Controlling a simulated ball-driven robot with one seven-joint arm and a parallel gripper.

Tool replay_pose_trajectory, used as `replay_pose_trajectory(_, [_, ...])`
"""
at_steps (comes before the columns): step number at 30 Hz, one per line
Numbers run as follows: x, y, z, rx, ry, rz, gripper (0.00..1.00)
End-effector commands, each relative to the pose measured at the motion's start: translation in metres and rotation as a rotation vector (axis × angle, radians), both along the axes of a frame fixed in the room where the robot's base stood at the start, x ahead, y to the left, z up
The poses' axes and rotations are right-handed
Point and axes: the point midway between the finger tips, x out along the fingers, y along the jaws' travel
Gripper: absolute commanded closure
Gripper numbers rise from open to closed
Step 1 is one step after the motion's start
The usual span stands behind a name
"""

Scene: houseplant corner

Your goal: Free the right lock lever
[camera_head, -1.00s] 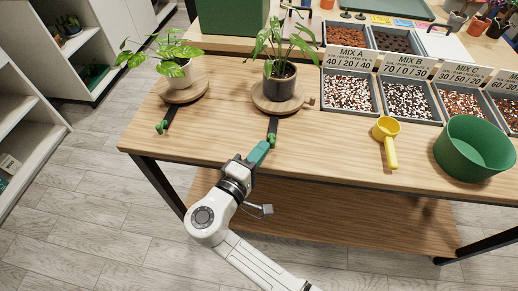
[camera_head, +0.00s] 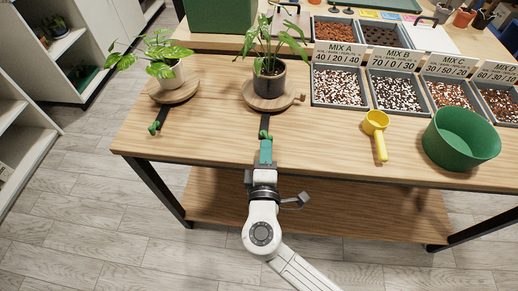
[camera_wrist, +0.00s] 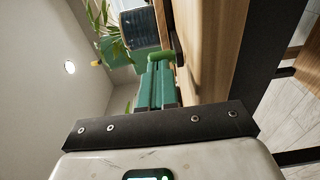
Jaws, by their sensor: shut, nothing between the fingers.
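The right lock lever (camera_head: 265,134) is a dark bar with a green end, running from the right round wooden turntable (camera_head: 247,96) toward the table's front edge. A dark pot with a leafy plant (camera_head: 269,74) stands on that turntable. My gripper (camera_head: 266,143) has teal fingers, is shut and empty, and points straight at the lever's green end. In the wrist view the fingertips (camera_wrist: 158,68) are at or very close to the green end (camera_wrist: 160,57); I cannot tell whether they touch.
The left turntable (camera_head: 174,95), with a potted plant, has its own green-ended lever (camera_head: 154,128). A yellow scoop (camera_head: 377,130), a green tub (camera_head: 460,140) and mix trays (camera_head: 338,88) lie to the right. The tabletop between lever and scoop is clear.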

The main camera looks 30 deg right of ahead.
Motion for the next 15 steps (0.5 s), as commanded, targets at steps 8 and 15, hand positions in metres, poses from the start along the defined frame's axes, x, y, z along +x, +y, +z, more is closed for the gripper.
replay_pose_trajectory(8, [-0.006, -0.018, -0.003, 0.002, -0.001, 0.001, 1.0])
replay_pose_trajectory(15, [-0.006, -0.033, -0.003, 0.001, -0.002, 0.0, 1.0])
